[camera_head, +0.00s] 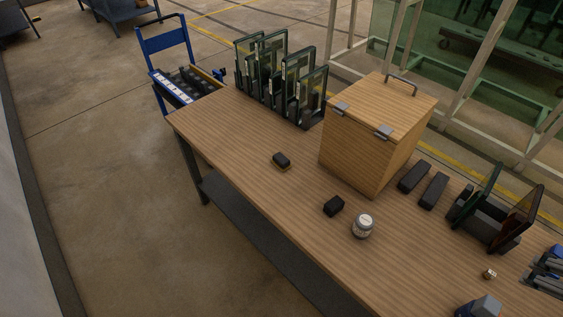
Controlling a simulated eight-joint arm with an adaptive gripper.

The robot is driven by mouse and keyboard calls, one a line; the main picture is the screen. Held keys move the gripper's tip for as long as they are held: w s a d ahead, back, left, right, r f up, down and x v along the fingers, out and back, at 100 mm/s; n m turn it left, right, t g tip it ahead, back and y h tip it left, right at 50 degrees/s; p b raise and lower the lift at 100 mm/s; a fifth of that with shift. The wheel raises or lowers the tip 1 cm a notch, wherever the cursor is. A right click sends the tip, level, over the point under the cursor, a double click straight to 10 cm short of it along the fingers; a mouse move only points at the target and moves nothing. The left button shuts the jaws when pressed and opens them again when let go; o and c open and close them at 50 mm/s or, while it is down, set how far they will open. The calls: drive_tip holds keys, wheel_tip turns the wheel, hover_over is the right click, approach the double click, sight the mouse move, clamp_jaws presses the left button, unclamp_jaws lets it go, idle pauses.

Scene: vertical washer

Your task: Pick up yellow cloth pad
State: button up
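On the wooden table (235,150), left of the wooden box, lies a small block (282,160) with a dark top and a thin yellowish edge along its underside. It is the only pad-like thing with yellow that I can make out, and it is too small to tell whether it is cloth. It lies flat with clear tabletop around it.
A wooden box (362,155) with a handled lid stands right of the block. Nearby are a small black block (334,206), a white jar (362,226) and two dark bars (414,177). A rack of glass panes (280,75) stands at the far left end.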

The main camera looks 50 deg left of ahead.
drive_tip(key=w+a+r+n+g, duration=0.1)
drive_tip(key=w+a+r+n, duration=0.15)
drive_tip(key=w+a, duration=0.4)
drive_tip(key=w+a+r+n+g+y, duration=0.15)
drive_tip(key=w+a+r, duration=0.25)
drive_tip(key=a, duration=0.5)
drive_tip(key=w+a+r+n+g, duration=0.1)
drive_tip(key=w+a+r+n, duration=0.1)
drive_tip(key=w+a+r, duration=0.45)
drive_tip(key=w+a+f+n, duration=0.1)
drive_tip(key=a+n, duration=0.1)
drive_tip(key=a, duration=0.6)
drive_tip(key=w+a+f+n, duration=0.1)
drive_tip(key=w+a+f, duration=0.1)
drive_tip(key=a, duration=0.7)
drive_tip(key=n+g+h, duration=0.2)
drive_tip(key=n+g, duration=0.2)
drive_tip(key=n, duration=0.4)
hover_over(281, 158)
drive_tip(key=shift+t, duration=0.25)
wheel_tip(281, 158, down, 40)
drive_tip(key=shift+r+b, duration=0.15)
drive_tip(key=shift+b, duration=0.2)
drive_tip(key=shift+f, duration=0.45)
drive_tip(key=shift+f, duration=0.1)
